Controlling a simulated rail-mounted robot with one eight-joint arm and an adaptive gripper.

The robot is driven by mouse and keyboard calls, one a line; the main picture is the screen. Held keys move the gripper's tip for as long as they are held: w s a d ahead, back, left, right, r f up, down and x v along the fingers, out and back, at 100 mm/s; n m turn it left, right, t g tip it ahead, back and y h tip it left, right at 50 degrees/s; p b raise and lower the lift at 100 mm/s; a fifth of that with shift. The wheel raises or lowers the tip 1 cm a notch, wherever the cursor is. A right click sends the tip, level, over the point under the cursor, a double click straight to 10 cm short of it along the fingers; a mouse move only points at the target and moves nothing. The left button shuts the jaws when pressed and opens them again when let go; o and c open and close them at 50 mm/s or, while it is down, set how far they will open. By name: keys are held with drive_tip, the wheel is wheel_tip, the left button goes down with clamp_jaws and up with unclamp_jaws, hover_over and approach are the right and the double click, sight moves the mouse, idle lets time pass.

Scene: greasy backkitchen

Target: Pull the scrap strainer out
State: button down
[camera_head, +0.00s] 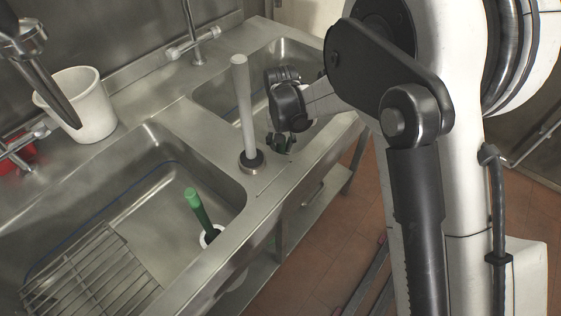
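My gripper (281,141) points down over the near edge of the right sink basin (225,91). A small dark green piece shows at its fingertips; most of it is hidden, and I cannot tell if the fingers are closed on it. I cannot tell for certain which thing is the scrap strainer. A green-handled thing (198,209) with a white round base (210,236) stands tilted in the left sink basin (150,165), apart from my gripper.
A pale upright tube (243,110) with a dark collar stands on the divider, close left of my gripper. A wire rack (95,275) lies in the left basin.

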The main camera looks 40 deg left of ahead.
drive_tip(key=shift+r, duration=0.3)
drive_tip(key=shift+r+p, duration=1.2)
drive_tip(key=shift+r, duration=1.4)
